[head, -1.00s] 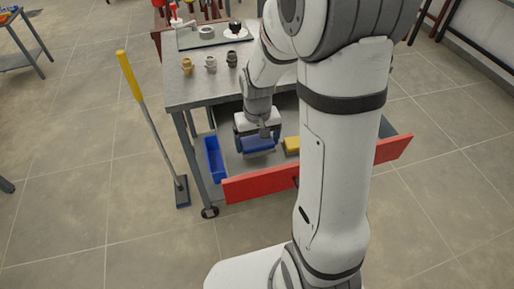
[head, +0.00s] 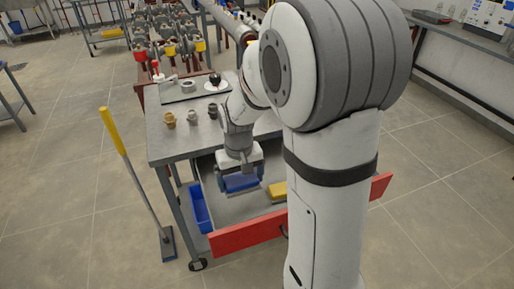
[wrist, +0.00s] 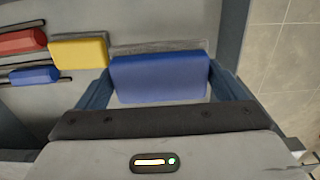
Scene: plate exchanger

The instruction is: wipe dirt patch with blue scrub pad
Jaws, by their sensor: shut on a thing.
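The blue scrub pad (head: 240,184) is a flat blue block between the fingers of my gripper (head: 239,180). In the wrist view the pad (wrist: 160,79) fills the space between the two fingers of my gripper (wrist: 158,84), which is shut on it at both ends. In the head view the pad hangs over the open drawer (head: 246,208), inside its walls and apart from the red front. I cannot make out a dirt patch in either view.
The red drawer front (head: 248,233) stands out from the bench. Several fittings, one brass (head: 170,119), stand on the bench top (head: 160,146). A yellow-handled broom (head: 140,185) leans at left.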

